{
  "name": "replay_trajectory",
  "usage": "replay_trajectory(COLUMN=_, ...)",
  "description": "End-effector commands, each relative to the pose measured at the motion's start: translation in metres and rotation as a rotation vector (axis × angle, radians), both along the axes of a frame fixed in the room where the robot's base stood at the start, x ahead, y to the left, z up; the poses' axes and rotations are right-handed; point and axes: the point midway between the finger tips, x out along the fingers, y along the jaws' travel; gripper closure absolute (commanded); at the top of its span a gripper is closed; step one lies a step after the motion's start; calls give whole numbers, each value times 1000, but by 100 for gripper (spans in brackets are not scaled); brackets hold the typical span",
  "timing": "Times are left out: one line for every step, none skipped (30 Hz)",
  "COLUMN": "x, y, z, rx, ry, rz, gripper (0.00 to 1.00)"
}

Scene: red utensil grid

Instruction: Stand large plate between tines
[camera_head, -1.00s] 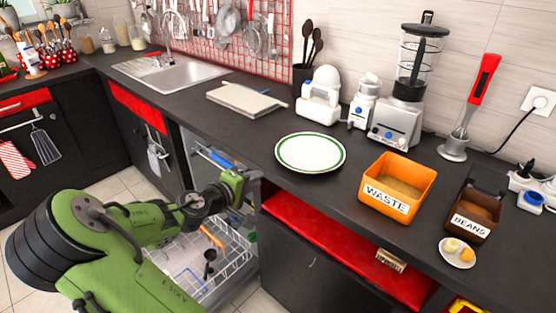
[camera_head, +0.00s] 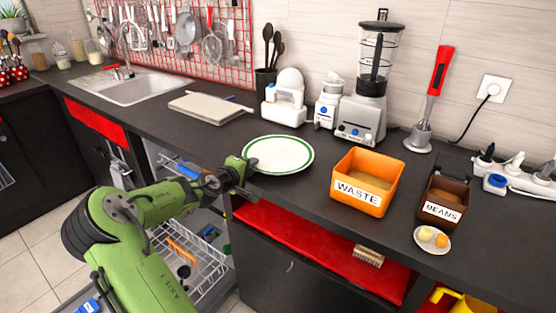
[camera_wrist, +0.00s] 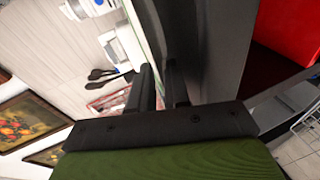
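The large white plate (camera_head: 278,154) with a green rim lies flat on the dark counter, near its front edge. My gripper (camera_head: 246,168) is at the plate's left front rim in the head view. In the wrist view its two dark fingers (camera_wrist: 161,88) stand a small gap apart, and the plate's edge (camera_wrist: 148,38) shows as a thin pale strip running toward that gap. Contact with the plate cannot be made out. The dishwasher rack (camera_head: 208,283) with wire tines is pulled out below, partly hidden by my arm. It holds an orange utensil (camera_head: 183,254) and a dark one.
The orange WASTE bin (camera_head: 360,198), BEANS box (camera_head: 443,211) and small saucer (camera_head: 420,240) stand right of the plate. A cutting board (camera_head: 205,107) lies behind left. White appliances and a blender (camera_head: 365,115) line the wall.

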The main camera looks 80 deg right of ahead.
Motion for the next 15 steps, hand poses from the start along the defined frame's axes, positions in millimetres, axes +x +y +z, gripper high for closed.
replay_trajectory(x=0, y=0, z=0, rx=0, ry=0, rz=0, gripper=84)
replay_trajectory(x=0, y=0, z=1, rx=0, ry=0, rz=0, gripper=84)
replay_trajectory(x=0, y=0, z=1, rx=0, ry=0, rz=0, gripper=84)
replay_trajectory(x=0, y=0, z=1, rx=0, ry=0, rz=0, gripper=84)
replay_trajectory(x=0, y=0, z=1, rx=0, ry=0, rz=0, gripper=87)
replay_trajectory(x=0, y=0, z=1, rx=0, ry=0, rz=0, gripper=93)
replay_trajectory(x=0, y=0, z=1, rx=0, ry=0, rz=0, gripper=97)
replay_trajectory(x=0, y=0, z=1, rx=0, ry=0, rz=0, gripper=100)
replay_trajectory(x=0, y=1, z=1, rx=0, ry=0, rz=0, gripper=100)
replay_trajectory(x=0, y=1, z=1, rx=0, ry=0, rz=0, gripper=100)
replay_trajectory(x=0, y=1, z=1, rx=0, ry=0, rz=0, gripper=100)
replay_trajectory(x=0, y=1, z=1, rx=0, ry=0, rz=0, gripper=100)
replay_trajectory(x=0, y=1, z=1, rx=0, ry=0, rz=0, gripper=100)
replay_trajectory(x=0, y=1, z=1, rx=0, ry=0, rz=0, gripper=100)
replay_trajectory(x=0, y=1, z=1, rx=0, ry=0, rz=0, gripper=100)
